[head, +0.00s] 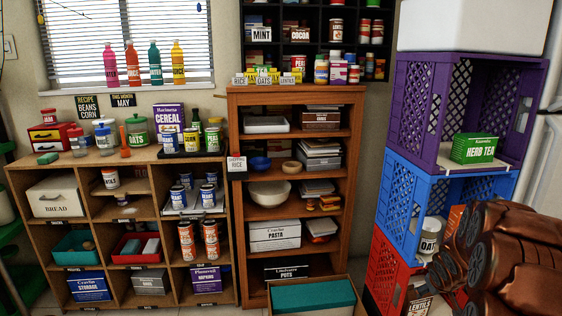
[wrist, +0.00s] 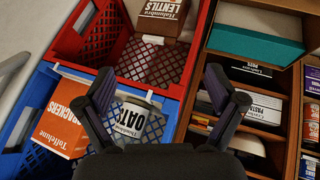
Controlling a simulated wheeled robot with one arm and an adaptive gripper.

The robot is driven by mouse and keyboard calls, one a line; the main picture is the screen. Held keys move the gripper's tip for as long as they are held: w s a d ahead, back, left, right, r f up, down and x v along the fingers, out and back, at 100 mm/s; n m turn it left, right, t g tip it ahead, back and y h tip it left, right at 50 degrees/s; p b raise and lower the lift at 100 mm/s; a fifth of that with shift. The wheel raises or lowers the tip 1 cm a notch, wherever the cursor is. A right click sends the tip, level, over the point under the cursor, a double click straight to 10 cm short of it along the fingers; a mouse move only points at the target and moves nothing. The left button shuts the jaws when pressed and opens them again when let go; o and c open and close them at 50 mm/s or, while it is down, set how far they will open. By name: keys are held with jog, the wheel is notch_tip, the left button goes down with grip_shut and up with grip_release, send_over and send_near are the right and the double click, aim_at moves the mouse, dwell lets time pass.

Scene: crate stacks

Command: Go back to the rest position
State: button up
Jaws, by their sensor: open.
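My gripper (wrist: 165,92) shows in the wrist view with its two dark fingers spread wide and nothing held between them. Beyond the fingers are a blue crate (wrist: 36,98) and a red crate (wrist: 70,45). An oats can (wrist: 130,122) stands in the blue crate, partly behind the gripper, beside an orange crackers box (wrist: 62,125). In the head view my copper-brown arm (head: 510,255) reaches in at the right, in front of the crate stack. The gripper's fingers cannot be made out there.
The stack has a purple crate (head: 411,105) with a herb tea box (head: 474,148) above the blue crate (head: 402,190) and red crate (head: 382,270). A lentils box (wrist: 160,17) is in the red crate. A wooden shelf (head: 237,200) stands left of the stack.

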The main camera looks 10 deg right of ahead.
jog(key=s+a+r+g+y+p, duration=0.1)
jog(key=s+a+r+g+p, duration=0.1)
jog(key=s+a+r+p, duration=0.5)
jog(key=s+a+r+g+p, duration=0.1)
jog(key=s+a+r+p, duration=0.1)
jog(key=s+a+r, duration=0.7)
jog(key=s+a+r+g+y+p, duration=0.1)
jog(key=s+a+r+p, duration=0.3)
jog(key=s+a+r, duration=0.4)
jog(key=s+a+r+g+y+p, duration=0.2)
jog(key=s+a+r+p, duration=0.3)
jog(key=s+a, duration=0.7)
notch_tip(320, 180, up, 3)
jog(key=shift+s+f+g+p, duration=0.1)
jog(key=shift+s+g+p, duration=0.25)
jog(key=shift+g, duration=0.45)
